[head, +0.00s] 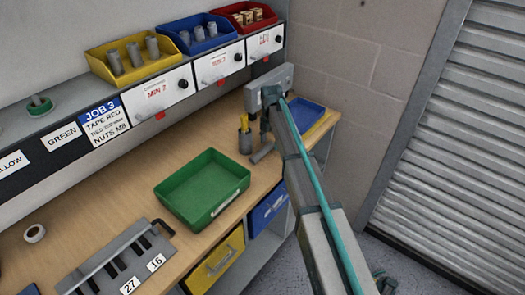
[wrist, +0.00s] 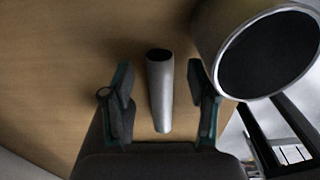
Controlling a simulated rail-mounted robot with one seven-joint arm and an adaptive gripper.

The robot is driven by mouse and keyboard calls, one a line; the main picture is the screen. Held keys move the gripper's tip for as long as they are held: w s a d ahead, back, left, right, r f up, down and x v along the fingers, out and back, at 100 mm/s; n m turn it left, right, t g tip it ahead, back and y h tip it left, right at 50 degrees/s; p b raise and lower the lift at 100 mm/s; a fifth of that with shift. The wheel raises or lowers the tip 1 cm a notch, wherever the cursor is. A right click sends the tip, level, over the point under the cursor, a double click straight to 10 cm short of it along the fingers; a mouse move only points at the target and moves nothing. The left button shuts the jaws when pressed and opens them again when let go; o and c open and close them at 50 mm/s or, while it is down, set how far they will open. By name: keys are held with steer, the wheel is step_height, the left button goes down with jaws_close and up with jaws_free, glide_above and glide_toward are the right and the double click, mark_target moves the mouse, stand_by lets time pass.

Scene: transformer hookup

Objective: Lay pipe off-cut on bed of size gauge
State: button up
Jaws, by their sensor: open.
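The pipe off-cut (wrist: 159,90) is a short grey tube lying on the wooden bench. In the wrist view it lies lengthwise between the two open fingers of my gripper (wrist: 158,82), with a visible gap on each side. In the head view the off-cut (head: 262,154) shows beside my gripper (head: 266,132), whose fingertips are mostly hidden by my arm. The size gauge (head: 112,254) is a grey plate with dark slots and labels 27 and 16, at the front left of the bench, far from my gripper. Its bed is hard to make out.
A grey cup (head: 245,141) with a yellow-topped item stands close to the off-cut; its rim looms in the wrist view (wrist: 226,62). A green tray (head: 170,190) lies between off-cut and gauge. A blue tray (head: 306,117) is behind my arm. A tape roll (head: 34,233) sits left.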

steer(key=shift+f, duration=0.6)
jaws_close()
steer(key=shift+r, duration=0.1)
